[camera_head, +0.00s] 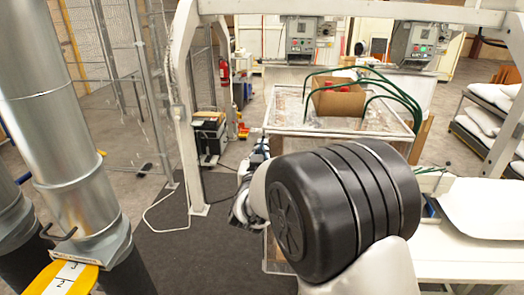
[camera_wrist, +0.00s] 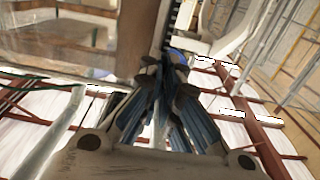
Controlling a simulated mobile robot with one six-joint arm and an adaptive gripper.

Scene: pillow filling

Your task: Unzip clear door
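The clear-walled enclosure (camera_head: 290,115) stands in the middle of the head view, with a pale frame around its panels. In the wrist view a clear panel (camera_wrist: 70,50) fills the upper left. A dark toothed strip (camera_wrist: 173,18), which looks like a zipper, runs down at its right side towards my fingertips. My gripper (camera_wrist: 164,75) has its two dark, blue-sided fingers close together at the strip's lower end, near a small blue part (camera_wrist: 178,56). Whether they touch or hold anything is unclear. In the head view my gripper (camera_head: 244,208) is partly hidden behind my black arm joint.
A cardboard box (camera_head: 338,100) and green hoses (camera_head: 400,95) are at the enclosure's top. A white frame post (camera_head: 188,130) stands left of it, and a white worktable (camera_head: 470,255) lies at right. Large metal ducts (camera_head: 60,120) stand at far left. Dark floor mat (camera_head: 180,250) is open between.

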